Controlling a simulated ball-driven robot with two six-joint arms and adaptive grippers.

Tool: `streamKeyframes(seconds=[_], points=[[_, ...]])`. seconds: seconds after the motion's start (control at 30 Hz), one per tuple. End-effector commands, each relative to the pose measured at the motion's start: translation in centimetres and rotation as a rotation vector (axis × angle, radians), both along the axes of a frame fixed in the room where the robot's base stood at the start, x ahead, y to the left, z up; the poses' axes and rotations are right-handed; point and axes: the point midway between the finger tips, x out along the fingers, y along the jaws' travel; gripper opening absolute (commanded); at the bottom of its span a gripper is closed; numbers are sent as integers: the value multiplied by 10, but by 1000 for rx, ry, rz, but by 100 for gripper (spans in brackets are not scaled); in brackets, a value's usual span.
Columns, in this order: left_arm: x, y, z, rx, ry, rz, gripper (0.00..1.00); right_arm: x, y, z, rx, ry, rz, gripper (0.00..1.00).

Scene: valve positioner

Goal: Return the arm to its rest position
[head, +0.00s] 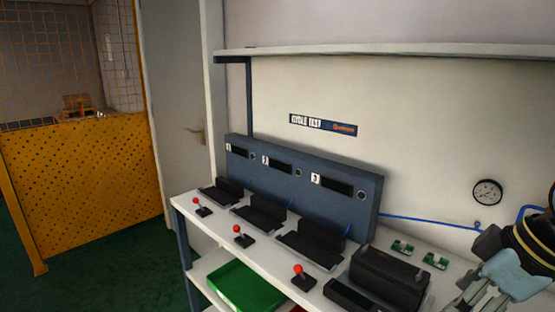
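My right gripper (474,298) shows at the lower right corner, over the right end of the white bench (182,204). Its arm, with black, yellow and pale blue-grey parts, comes in from the right edge. The fingers point down and left, and the bottom edge of the picture cuts close to them. I cannot tell whether they are open or shut, and no held object can be made out. My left gripper and arm are not in view.
On the bench stand a blue panel (314,203) with numbered displays, black fixtures (311,250), red-knobbed levers (238,230), a black box (390,276) and small green parts (403,247). A green tray (247,286) sits below. A shelf (400,50) and gauge (487,192) are above.

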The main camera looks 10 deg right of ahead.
Motion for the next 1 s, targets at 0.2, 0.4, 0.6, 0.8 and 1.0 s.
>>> streamKeyframes(seconds=[0.2,0.4,0.6,0.8,1.0], points=[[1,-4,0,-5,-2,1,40,-25,11,-18,-13,12,-88,89],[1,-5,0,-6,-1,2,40,-58,21,-33,-32,23,-212,89],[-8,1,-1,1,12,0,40,-98,24,-41,-61,29,-382,89],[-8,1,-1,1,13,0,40,-140,20,-40,-101,33,-570,89],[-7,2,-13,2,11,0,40,-141,13,-87,-124,47,-627,89]])
